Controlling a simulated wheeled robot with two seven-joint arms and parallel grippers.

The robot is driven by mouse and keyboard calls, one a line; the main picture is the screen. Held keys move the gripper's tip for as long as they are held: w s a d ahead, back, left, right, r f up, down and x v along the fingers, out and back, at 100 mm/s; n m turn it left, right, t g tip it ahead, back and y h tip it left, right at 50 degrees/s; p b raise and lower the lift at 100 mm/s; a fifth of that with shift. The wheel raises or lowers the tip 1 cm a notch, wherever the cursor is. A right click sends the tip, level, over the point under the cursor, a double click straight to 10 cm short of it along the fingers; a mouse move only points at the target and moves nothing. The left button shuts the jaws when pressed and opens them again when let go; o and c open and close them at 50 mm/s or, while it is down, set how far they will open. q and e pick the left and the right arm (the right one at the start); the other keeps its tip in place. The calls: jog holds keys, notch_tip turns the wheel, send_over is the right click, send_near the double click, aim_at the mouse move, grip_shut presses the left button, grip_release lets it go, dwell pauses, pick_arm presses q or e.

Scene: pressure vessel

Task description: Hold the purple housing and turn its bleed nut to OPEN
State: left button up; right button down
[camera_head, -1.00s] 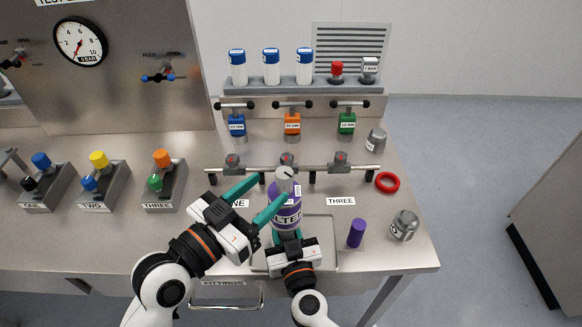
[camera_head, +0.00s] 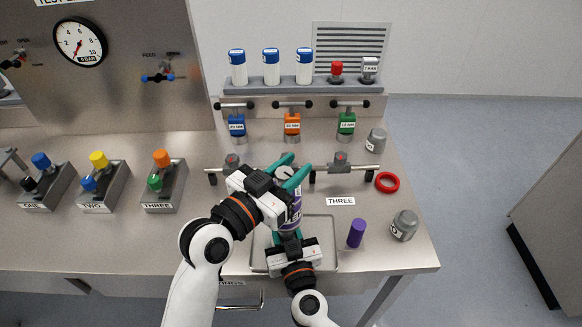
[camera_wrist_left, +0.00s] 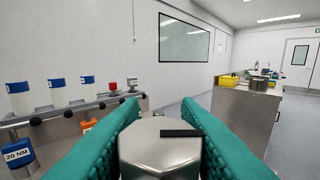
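The purple housing (camera_head: 296,214) stands upright over the grey tray, with part of its white lettering covered. My right gripper (camera_head: 289,238) is shut on its lower body from the front. The pale metal bleed nut (camera_head: 284,173) is on top of the housing. My left gripper (camera_head: 294,172) has one teal finger on each side of the nut. In the left wrist view the hexagonal nut (camera_wrist_left: 160,150) fills the gap between the fingers, which appear to touch its sides. A black bar on the nut's top points right there. No OPEN mark can be read.
The shallow tray (camera_head: 326,262) lies under the housing. A purple cylinder (camera_head: 356,234), a grey metal cap (camera_head: 404,225) and a red ring (camera_head: 387,183) are to the right. A rail with clamps (camera_head: 341,163) runs just behind.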

aim_at(279, 182)
pick_arm(q)
jog(key=shift+c, duration=1.3)
jog(key=shift+n+t+y, duration=0.7)
jog(key=shift+y, duration=0.1)
jog(key=shift+a, duration=0.1)
jog(key=o, duration=1)
jog(key=v, duration=0.7)
jog(key=shift+s+a, duration=0.15)
jog(key=shift+s, duration=0.05)
